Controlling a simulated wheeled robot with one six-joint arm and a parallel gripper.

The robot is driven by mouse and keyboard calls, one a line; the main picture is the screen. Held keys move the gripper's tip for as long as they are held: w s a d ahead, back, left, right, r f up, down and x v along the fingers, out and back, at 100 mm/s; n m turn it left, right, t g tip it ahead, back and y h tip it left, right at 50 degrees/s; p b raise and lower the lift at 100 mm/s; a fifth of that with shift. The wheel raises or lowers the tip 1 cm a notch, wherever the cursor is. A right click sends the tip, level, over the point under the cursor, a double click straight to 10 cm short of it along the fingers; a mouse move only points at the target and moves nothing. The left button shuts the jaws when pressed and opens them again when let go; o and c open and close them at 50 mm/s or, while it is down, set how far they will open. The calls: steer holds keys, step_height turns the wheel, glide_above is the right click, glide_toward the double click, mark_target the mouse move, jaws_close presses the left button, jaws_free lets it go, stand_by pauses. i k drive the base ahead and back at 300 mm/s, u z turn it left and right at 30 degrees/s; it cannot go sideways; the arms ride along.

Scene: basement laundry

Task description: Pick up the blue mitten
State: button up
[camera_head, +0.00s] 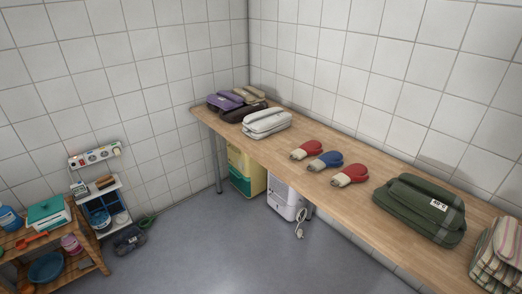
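A blue mitten (325,160) with a pale cuff lies on the long wooden counter (278,130) along the right-hand wall. It lies between two red mittens with pale cuffs, one farther back on its left (307,149) and one nearer on its right (350,174). Small gaps separate the three. My gripper is not in view.
Yellow (246,172) and white (285,197) containers stand underneath. Cluttered shelves stand left; the middle floor is clear.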

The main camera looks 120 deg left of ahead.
mark_target(333, 158)
steer(key=u, duration=3.6)
steer(key=i, duration=1.2)
steer(key=z, duration=0.65)
steer(key=i, duration=0.6)
steer(key=z, duration=0.75)
